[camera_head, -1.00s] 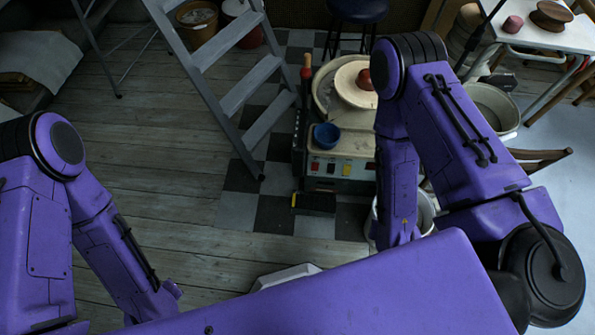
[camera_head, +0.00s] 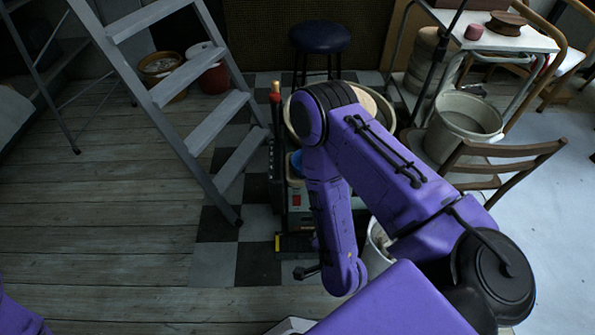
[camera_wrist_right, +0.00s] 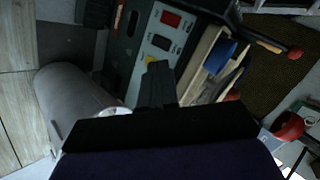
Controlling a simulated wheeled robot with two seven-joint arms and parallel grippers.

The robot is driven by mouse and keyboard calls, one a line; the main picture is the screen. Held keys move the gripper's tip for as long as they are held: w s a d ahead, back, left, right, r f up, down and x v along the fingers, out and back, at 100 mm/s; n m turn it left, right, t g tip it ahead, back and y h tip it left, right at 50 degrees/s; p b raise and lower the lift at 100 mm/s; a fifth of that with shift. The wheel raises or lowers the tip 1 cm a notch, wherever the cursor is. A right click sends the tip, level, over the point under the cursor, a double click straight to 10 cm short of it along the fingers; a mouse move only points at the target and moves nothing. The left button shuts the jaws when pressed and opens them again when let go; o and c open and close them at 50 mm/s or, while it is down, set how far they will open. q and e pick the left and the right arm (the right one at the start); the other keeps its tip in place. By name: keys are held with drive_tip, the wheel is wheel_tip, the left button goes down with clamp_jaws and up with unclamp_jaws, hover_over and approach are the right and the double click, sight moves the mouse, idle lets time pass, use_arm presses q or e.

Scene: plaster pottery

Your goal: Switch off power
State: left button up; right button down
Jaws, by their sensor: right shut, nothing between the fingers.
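The pottery wheel machine (camera_head: 300,222) stands on the checkered floor, largely hidden behind my right arm in the head view. A red switch (camera_head: 296,198) shows on its front panel. In the right wrist view the control panel (camera_wrist_right: 150,30) has the red switch (camera_wrist_right: 171,18), a dark switch (camera_wrist_right: 160,42) and a yellow one (camera_wrist_right: 152,61) partly covered by my fingers. My right gripper (camera_wrist_right: 158,70) is shut and empty, its tips in front of the panel near the yellow switch; contact cannot be told. In the head view the right gripper (camera_head: 306,271) is low before the machine. My left gripper is out of view.
A grey stepladder (camera_head: 210,130) stands left of the machine. A white bucket (camera_head: 376,255) is close to my right arm. A larger bucket (camera_head: 465,120), a wooden chair (camera_head: 500,165) and a blue stool (camera_head: 320,38) stand beyond. The wooden floor at left is clear.

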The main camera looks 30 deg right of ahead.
sight(297, 199)
use_arm(q)
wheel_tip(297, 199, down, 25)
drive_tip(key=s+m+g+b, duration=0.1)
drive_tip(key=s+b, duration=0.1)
drive_tip(key=b, duration=1.8)
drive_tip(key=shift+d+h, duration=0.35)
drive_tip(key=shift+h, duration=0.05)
use_arm(e)
drive_tip(key=w+a+f+m+t+h, duration=0.1)
drive_tip(key=w+f+m+t+h, duration=0.1)
drive_tip(key=f+m, duration=0.5)
drive_tip(key=w+f+m+t+h, duration=0.3)
drive_tip(key=w+f+m, duration=0.2)
drive_tip(key=m, duration=1.3)
drive_tip(key=shift+w+a+f+h, duration=0.25)
drive_tip(key=shift+a+f+h, duration=0.15)
drive_tip(key=shift+f, duration=0.45)
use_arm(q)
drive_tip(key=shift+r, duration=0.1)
